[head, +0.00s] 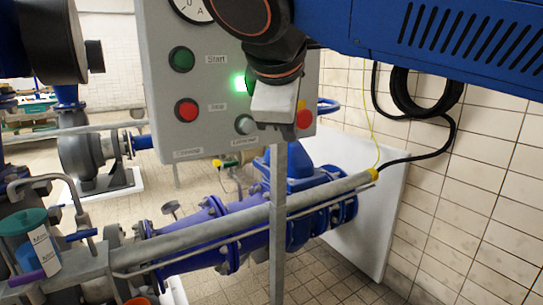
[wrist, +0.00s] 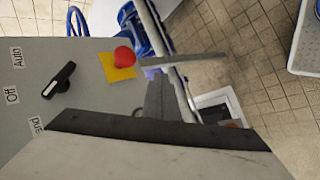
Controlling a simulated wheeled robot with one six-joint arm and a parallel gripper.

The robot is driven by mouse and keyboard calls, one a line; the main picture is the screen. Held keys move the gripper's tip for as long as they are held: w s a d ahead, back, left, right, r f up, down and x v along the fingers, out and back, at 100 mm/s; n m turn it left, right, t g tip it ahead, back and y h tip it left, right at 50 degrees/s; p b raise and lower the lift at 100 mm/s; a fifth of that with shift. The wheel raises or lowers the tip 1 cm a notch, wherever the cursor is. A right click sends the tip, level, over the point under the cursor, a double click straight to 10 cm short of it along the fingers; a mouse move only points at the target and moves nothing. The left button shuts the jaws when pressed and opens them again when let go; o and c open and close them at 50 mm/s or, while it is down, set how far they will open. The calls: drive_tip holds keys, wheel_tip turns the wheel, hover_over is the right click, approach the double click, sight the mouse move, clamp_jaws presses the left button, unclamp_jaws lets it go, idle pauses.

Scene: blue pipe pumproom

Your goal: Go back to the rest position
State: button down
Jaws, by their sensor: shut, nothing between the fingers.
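My gripper (head: 275,103) hangs in front of the right part of a grey control panel (head: 215,130) in the head view. It hides part of the panel's face, and I cannot tell its distance from the panel. In the wrist view, my gripper's dark and pale body fills the bottom, and the panel (wrist: 75,110) is at the left. The fingers appear shut and empty. A red emergency button (wrist: 123,56) on a yellow plate and a black selector switch (wrist: 58,80) show there, apart from the gripper.
The panel carries a green start button (head: 181,59), a red button (head: 187,110) and a lit green lamp (head: 240,82). Blue pipes (head: 225,225) run below, behind a grey post (head: 278,225). A green-lidded container (head: 25,222) stands at left. A tiled wall (head: 465,190) bounds the right.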

drive_tip(key=d+f+m+g, duration=0.3)
drive_tip(key=d+f+m, duration=0.3)
drive_tip(key=d+f, duration=1.05)
drive_tip(key=s+d+f+m+y, duration=0.1)
drive_tip(key=s+d+f+m, duration=0.3)
drive_tip(key=f, duration=0.5)
drive_tip(key=s+d+f+m+g, duration=0.1)
drive_tip(key=s+d+f+m, duration=0.4)
drive_tip(key=f, duration=0.5)
drive_tip(key=shift+s+d+y, duration=0.25)
drive_tip(key=shift+s+y, duration=0.15)
drive_tip(key=shift+s, duration=0.05)
